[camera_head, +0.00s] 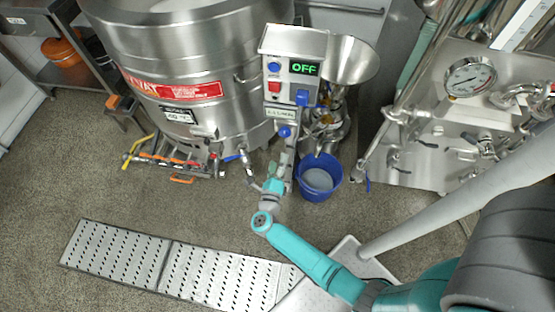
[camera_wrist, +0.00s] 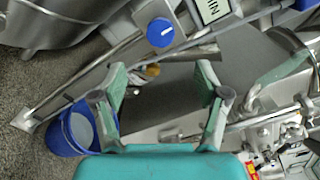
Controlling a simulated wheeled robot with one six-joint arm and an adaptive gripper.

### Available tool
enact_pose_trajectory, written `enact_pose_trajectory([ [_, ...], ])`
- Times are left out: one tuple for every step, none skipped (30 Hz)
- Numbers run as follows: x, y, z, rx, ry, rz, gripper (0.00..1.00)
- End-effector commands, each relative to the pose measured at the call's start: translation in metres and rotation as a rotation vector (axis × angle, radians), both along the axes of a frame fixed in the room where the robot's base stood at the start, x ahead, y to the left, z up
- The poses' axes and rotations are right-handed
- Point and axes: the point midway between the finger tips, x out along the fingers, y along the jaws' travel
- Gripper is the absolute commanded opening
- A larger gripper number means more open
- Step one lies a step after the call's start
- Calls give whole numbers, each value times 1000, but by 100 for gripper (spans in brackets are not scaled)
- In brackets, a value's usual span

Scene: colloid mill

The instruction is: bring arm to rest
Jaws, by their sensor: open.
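My teal arm (camera_head: 315,260) reaches from the lower right of the head view to the front of the colloid mill. My gripper (camera_head: 283,164) is just below the mill's control box (camera_head: 293,45). In the wrist view my gripper (camera_wrist: 162,75) is open, its two fingers spread with nothing held between them. A blue knob (camera_wrist: 160,32) lies beyond the fingertips, and it also shows on the mill in the head view (camera_head: 285,131). The control box display (camera_head: 305,68) reads OFF in green. The mill has a steel hopper (camera_head: 352,62) on top.
A blue bucket (camera_head: 308,190) with pale contents stands on the floor right of my gripper. A large steel tank (camera_head: 190,60) stands left of the mill. A steel panel with a gauge (camera_head: 471,77) is at right.

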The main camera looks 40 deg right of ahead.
Motion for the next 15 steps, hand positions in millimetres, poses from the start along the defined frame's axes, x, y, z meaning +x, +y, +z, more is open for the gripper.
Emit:
enact_pose_trajectory([
  [0, 0, 0, 0, 0, 0, 74],
  [0, 0, 0, 0, 0, 0, 74],
  [0, 0, 0, 0, 0, 0, 74],
  [0, 0, 0, 0, 0, 0, 74],
  [0, 0, 0, 0, 0, 0, 74],
  [0, 0, 0, 0, 0, 0, 74],
  [0, 0, 0, 0, 0, 0, 74],
  [0, 0, 0, 0, 0, 0, 74],
  [-1, 0, 0, -3, 2, 2, 74],
  [-2, 0, 1, -6, 4, 4, 74],
  [-4, 0, 1, -13, 8, 10, 74],
  [-9, 0, 3, -29, 17, 20, 74],
  [-12, 1, 4, -45, 26, 33, 74],
  [-17, 2, 7, -65, 38, 47, 74],
  [-25, 4, 10, -98, 56, 70, 74],
])
